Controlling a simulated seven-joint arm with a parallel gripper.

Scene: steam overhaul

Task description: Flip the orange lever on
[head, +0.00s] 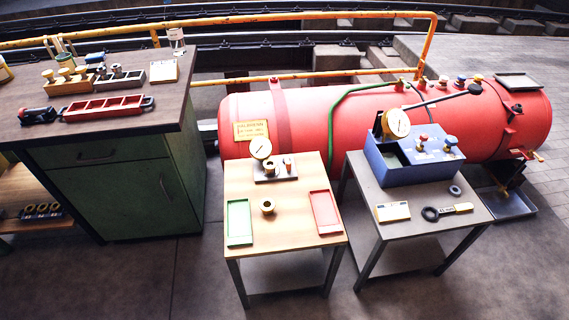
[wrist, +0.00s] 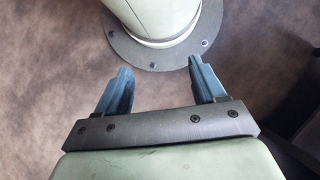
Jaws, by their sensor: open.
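A small yellow-orange handle (head: 537,156) sticks out at the lower right end of the red boiler (head: 380,120). It is the nearest match I see to an orange lever, but it is too small to read its setting. My gripper (wrist: 159,70) shows only in the wrist view, with its two blue-grey fingers apart and nothing between them. It is over the brown floor, beside the round flange of my own base, and far from the boiler. My gripper and arm do not show in the head view.
A blue box (head: 410,158) with a gauge and knobs stands on the grey table (head: 450,225). A wooden table (head: 285,225) holds a gauge stand (head: 275,172) and green and red trays. A dark tray (head: 512,203) lies below the boiler's right end. A green cabinet (head: 130,185) stands left.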

